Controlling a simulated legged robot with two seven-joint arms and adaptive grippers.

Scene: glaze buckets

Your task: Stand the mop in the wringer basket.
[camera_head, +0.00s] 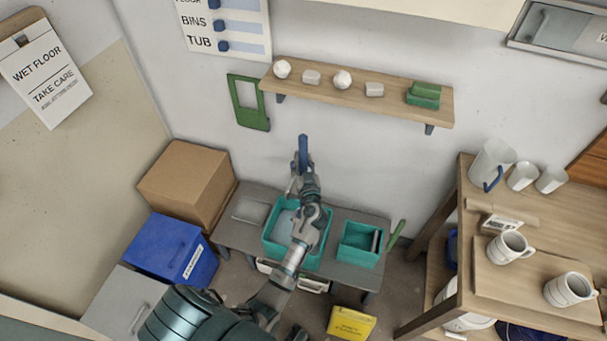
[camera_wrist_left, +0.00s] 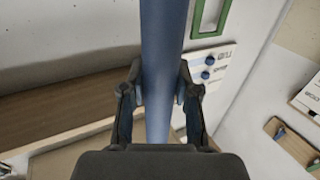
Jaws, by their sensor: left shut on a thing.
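The mop shows as a blue handle (camera_head: 303,148) that rises above my left gripper (camera_head: 304,184). The left wrist view shows the blue handle (camera_wrist_left: 161,60) upright between the two fingers of the left gripper (camera_wrist_left: 160,97), which is shut on it. The mop head is hidden under my arm. My left gripper is above a teal tub (camera_head: 269,238) on a low grey bench. A smaller teal box (camera_head: 358,258) with a divider stands to its right; I cannot tell for sure which one is the wringer basket. My right gripper is not in view.
A cardboard box (camera_head: 185,180) and a blue bin (camera_head: 170,248) stand left of the grey bench (camera_head: 228,235). A wall shelf (camera_head: 390,97) is behind the gripper. A wooden table (camera_head: 475,245) with mugs stands at the right. A yellow box (camera_head: 350,323) is on the floor.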

